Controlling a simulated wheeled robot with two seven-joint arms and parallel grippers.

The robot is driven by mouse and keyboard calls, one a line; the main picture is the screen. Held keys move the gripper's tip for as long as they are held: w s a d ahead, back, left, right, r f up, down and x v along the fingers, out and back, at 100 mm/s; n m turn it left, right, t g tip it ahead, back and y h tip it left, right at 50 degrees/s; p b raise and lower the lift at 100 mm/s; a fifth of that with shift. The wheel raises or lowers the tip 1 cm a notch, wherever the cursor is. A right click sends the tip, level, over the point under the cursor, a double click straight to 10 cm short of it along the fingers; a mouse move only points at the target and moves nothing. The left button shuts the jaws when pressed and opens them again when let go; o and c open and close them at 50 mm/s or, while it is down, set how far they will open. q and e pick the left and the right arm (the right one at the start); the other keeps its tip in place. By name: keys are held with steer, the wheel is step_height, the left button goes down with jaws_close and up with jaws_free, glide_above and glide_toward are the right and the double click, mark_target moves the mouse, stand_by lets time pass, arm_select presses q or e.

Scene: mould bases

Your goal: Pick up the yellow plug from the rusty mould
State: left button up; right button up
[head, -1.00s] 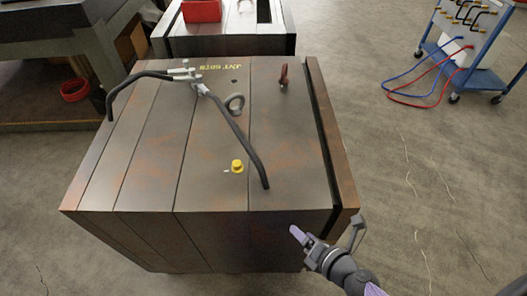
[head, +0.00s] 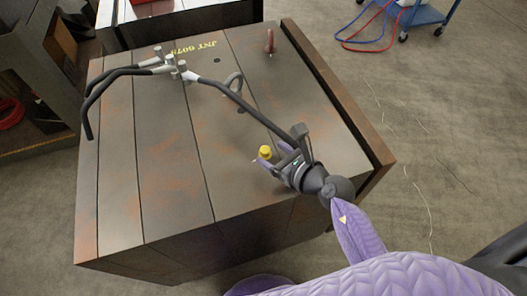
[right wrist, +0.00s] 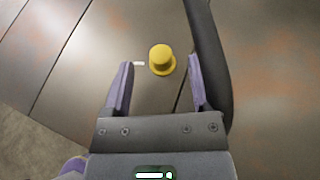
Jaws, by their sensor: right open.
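The yellow plug (head: 265,153) stands on the top face of the rusty mould (head: 165,160), near its front edge. My right gripper (head: 275,158) is just to the right of the plug in the head view, low over the mould. Nothing is held. A black hose runs close beside the right finger. My left gripper is not in view.
Black hoses (head: 245,104) with metal fittings (head: 172,65) lie across the mould top. A grey lifting ring (head: 234,88) and a red hook (head: 270,42) stand farther back. Another mould is behind. A blue cart (head: 420,14) stands at the far right; floor is open there.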

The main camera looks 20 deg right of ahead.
mark_target(265, 152)
steer(key=x, duration=0.2)
steer(key=shift+w+f, duration=0.3)
jaws_close()
